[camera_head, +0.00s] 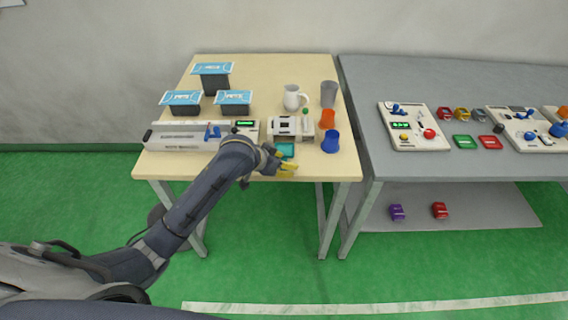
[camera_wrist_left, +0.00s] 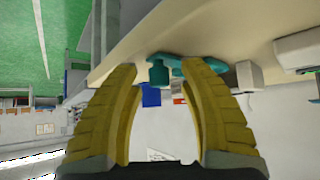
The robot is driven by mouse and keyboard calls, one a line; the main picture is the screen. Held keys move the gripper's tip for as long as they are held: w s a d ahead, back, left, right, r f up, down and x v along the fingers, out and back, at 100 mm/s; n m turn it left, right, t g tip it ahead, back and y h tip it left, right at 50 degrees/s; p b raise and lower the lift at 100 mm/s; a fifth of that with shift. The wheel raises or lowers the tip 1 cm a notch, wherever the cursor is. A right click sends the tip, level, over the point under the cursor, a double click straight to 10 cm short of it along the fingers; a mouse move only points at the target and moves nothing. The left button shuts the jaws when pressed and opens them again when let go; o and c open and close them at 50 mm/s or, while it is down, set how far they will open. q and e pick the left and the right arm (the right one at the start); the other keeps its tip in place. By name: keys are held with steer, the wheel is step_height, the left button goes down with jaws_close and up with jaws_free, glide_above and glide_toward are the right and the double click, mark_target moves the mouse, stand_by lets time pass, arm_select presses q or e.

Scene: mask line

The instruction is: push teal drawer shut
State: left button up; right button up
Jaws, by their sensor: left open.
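The teal drawer (camera_head: 285,149) sticks out from the front of a small white machine (camera_head: 290,127) near the table's front edge. My left gripper (camera_head: 287,168), with yellow fingers, is just in front of the drawer at the table edge. In the left wrist view the gripper (camera_wrist_left: 158,72) is open with nothing held. Teal parts of the drawer (camera_wrist_left: 240,75) show beyond the fingertips, partly hidden by one finger. I cannot tell whether the fingers touch the drawer. My right gripper is not in view.
A blue cup (camera_head: 331,142) and an orange cup (camera_head: 327,118) stand right of the machine. A white mug (camera_head: 293,98) and a grey cup (camera_head: 328,94) stand behind. Left are a long white device (camera_head: 185,137) and labelled boxes (camera_head: 234,104). A grey table (camera_head: 440,167) adjoins.

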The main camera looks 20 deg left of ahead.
arm_select(q)
steer(key=shift+c, duration=0.3)
jaws_close()
stand_by(0.5)
